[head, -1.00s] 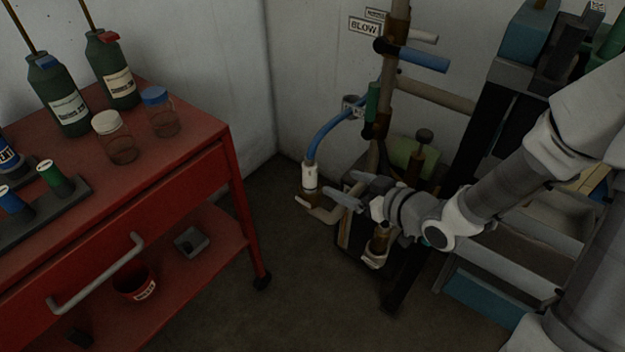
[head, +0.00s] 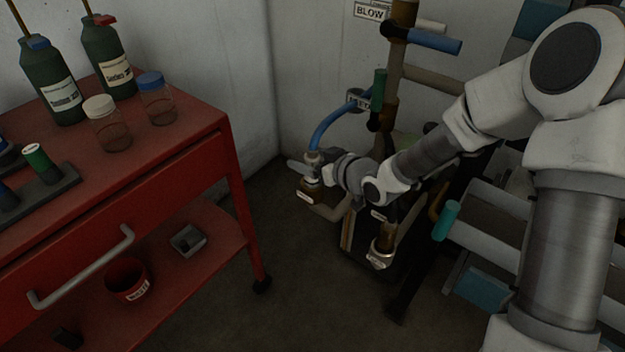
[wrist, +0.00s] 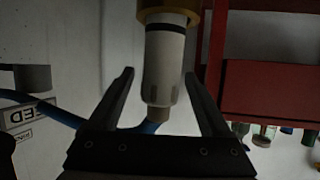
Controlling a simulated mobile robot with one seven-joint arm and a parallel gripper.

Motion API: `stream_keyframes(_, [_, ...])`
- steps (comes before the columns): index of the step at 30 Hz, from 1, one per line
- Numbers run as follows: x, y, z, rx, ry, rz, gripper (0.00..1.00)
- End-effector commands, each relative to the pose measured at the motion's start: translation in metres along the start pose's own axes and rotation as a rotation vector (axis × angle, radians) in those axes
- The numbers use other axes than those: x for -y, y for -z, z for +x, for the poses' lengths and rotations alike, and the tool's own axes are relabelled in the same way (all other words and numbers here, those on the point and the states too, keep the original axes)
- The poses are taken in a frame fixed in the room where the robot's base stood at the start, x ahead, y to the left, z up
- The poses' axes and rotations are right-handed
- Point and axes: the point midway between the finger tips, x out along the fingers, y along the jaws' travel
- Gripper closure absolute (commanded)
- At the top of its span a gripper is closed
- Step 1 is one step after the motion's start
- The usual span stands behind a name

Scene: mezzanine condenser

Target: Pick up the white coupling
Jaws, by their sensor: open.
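The white coupling (wrist: 163,65) is a pale sleeve with a dark band, between the two fingers of my gripper (wrist: 158,76) in the wrist view. A gap shows on each side of it, so the fingers are open and not closed on it. Its banded end sits at a brass fitting (wrist: 168,16); its other end joins a blue hose (wrist: 148,127). In the head view, my gripper (head: 309,168) is at the coupling, of which only the top (head: 313,157) shows; my gripper hides the rest. The blue hose (head: 332,121) arches up from it.
A red cart (head: 170,165) with bottles and jars stands at the left. A vertical pipe (head: 395,75) with a blue-handled valve (head: 432,41) rises behind my gripper. A tagged brass fitting (head: 381,249) hangs lower right. Floor between cart and pipework is clear.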

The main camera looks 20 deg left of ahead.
Motion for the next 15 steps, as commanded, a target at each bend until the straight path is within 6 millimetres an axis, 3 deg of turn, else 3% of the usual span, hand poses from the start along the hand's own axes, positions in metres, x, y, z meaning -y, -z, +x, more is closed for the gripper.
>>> stream_keyframes(4, [0.0007,-0.0010,0.0161,0.000,0.001,-0.001,0.18])
stream_keyframes(11, [0.0002,0.0001,0.0173,0.001,0.000,0.000,0.18])
stream_keyframes(12, [0.0002,0.0001,0.0173,0.001,0.000,-0.001,0.20])
stream_keyframes(15, [0.0002,0.0001,0.0172,0.000,0.000,-0.001,0.38])
